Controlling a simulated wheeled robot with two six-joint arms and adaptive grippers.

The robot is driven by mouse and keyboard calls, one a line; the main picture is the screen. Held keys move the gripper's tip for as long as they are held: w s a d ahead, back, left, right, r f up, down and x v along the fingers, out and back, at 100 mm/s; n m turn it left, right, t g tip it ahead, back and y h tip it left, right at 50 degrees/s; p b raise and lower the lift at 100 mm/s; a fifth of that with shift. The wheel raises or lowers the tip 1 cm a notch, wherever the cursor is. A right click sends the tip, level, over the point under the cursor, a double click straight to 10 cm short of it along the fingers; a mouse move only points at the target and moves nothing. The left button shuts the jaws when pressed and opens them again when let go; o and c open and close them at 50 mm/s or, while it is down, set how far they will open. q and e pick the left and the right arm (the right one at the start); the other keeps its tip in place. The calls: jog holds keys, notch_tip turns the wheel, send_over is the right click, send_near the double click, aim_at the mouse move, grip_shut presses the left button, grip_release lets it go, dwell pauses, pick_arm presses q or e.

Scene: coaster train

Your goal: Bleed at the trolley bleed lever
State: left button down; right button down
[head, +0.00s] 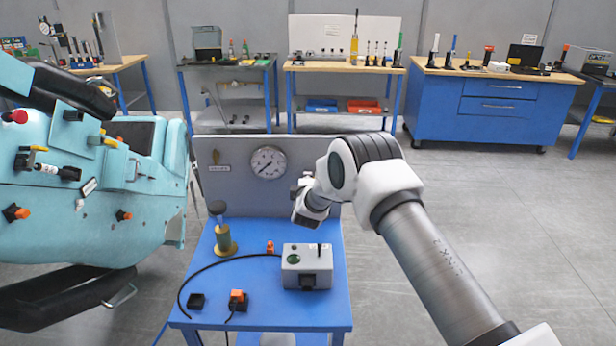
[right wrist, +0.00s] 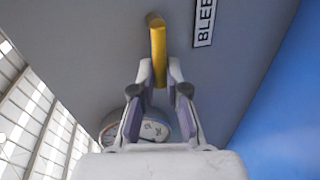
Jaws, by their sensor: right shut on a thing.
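The trolley (head: 335,262) is blue, with an upright grey panel (head: 228,190) at its back carrying a round gauge (head: 268,162). In the right wrist view, the bleed lever (right wrist: 158,45) is a yellow bar standing out from the panel beside a partly cut-off label reading "BLEE" (right wrist: 205,22). My right gripper (right wrist: 159,82) is shut on the lever's near end, one finger on each side. In the head view, my right gripper (head: 299,188) is at the panel, right of the gauge; my wrist hides the lever there. My left gripper is not in view.
On the trolley top are a grey box (head: 307,266), a brass-coloured fitting (head: 224,238), a black hose (head: 215,266) and small orange-and-black parts (head: 237,299). A turquoise machine body (head: 85,200) with knobs stands close on the left. Workbenches (head: 490,95) line the back wall; floor at right is clear.

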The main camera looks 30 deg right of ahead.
jog(key=shift+f+n, duration=0.15)
jog(key=shift+n, duration=0.15)
dwell(0.4)
jog(key=c, duration=1.2)
grip_release()
jog(key=v, duration=1.1)
jog(key=shift+s+a, duration=0.25)
jog(key=shift+s, duration=0.1)
